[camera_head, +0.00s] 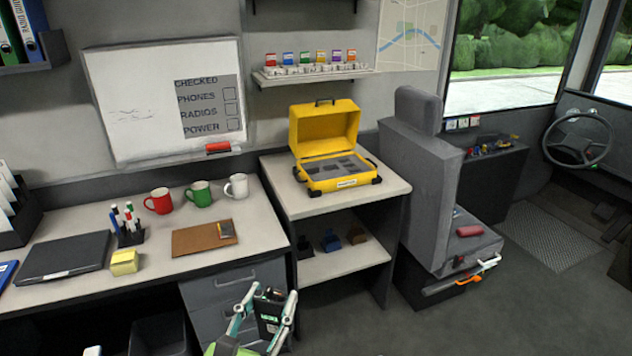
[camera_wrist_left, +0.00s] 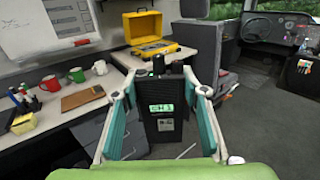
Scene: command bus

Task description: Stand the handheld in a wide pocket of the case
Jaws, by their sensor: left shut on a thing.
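The handheld (camera_head: 268,310) is a dark upright radio with a stubby top. My left gripper (camera_head: 266,312) is shut on it, in front of the desk drawers in the head view. In the left wrist view the handheld (camera_wrist_left: 162,112) stands between the two teal-padded fingers of the left gripper (camera_wrist_left: 163,105), its small green screen facing the camera. The yellow case (camera_head: 340,174) sits open on the side table, lid up, with dark foam pockets (camera_head: 335,167) inside. It also shows beyond the handheld in the left wrist view (camera_wrist_left: 150,44). The handheld is well apart from the case. My right gripper is not in view.
The side table (camera_head: 300,207) has a clear strip before the case and a lower shelf (camera_head: 345,260) with small items. The desk holds mugs (camera_head: 198,195), a clipboard (camera_head: 205,239) and a laptop (camera_head: 66,256). A grey seat (camera_head: 425,190) stands right of the table.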

